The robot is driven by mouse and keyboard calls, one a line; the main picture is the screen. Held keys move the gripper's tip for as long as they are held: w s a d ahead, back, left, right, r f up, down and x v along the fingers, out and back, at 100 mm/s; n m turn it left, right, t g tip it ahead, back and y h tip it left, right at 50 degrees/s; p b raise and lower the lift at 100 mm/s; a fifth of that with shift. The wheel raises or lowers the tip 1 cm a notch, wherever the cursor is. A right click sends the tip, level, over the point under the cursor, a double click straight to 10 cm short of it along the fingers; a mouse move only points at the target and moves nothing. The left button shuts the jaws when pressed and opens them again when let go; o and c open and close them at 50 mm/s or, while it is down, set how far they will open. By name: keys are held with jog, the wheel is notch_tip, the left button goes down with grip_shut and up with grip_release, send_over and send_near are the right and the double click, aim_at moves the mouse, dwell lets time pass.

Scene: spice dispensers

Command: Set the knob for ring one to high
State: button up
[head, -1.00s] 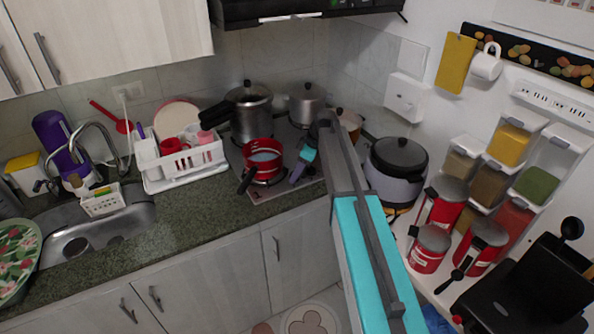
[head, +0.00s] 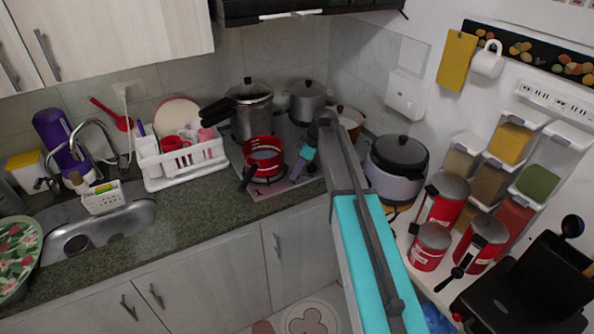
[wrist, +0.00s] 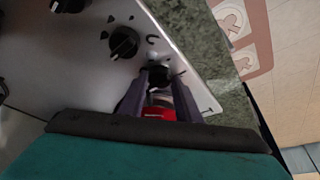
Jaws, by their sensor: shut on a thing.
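In the wrist view a black round knob (wrist: 158,75) stands on the pale stove panel between my fingertips. My gripper (wrist: 157,84) is shut on this knob, one dark finger on each side. The fingers cover part of it, so its pointer is hard to read. Another black knob (wrist: 123,42) with small dark marks around it sits just up and left. In the head view my gripper (head: 298,172) is at the stove's front edge (head: 279,190), right of the red pan. My arm and the small size hide the knobs there.
The red pan (head: 263,158) stands on the front of the stove, handle toward the front. A pressure cooker (head: 250,115) and a steel pot (head: 307,101) stand behind. The rice cooker (head: 396,185) is to the right. A dish rack (head: 188,165) is left.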

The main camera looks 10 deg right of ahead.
jog(key=shift+s+f+m+b, duration=0.1)
jog(key=shift+m+b, duration=0.2)
jog(key=shift+b, duration=0.05)
jog(key=shift+s+m+t+b, duration=0.1)
jog(key=shift+m+t+b, duration=0.2)
jog(key=shift+m+b, duration=0.25)
jog(key=m+h+b, duration=0.1)
jog(key=m+b, duration=0.1)
jog(key=m, duration=0.1)
jog(key=shift+s+a+t, duration=0.1)
jog(key=shift+a+t, duration=0.05)
jog(key=shift+t, duration=0.25)
jog(key=shift+a+m+t+h+b, duration=0.15)
jog(key=shift+m+h+b, duration=0.35)
jog(key=shift+m, duration=0.75)
jog(key=shift+m+t+h+b, duration=0.25)
jog(key=shift+m+h+b, duration=0.2)
jog(key=shift+m, duration=0.75)
jog(key=o, duration=1.1)
jog(key=shift+c, duration=0.2)
jog(key=shift+r, duration=0.2)
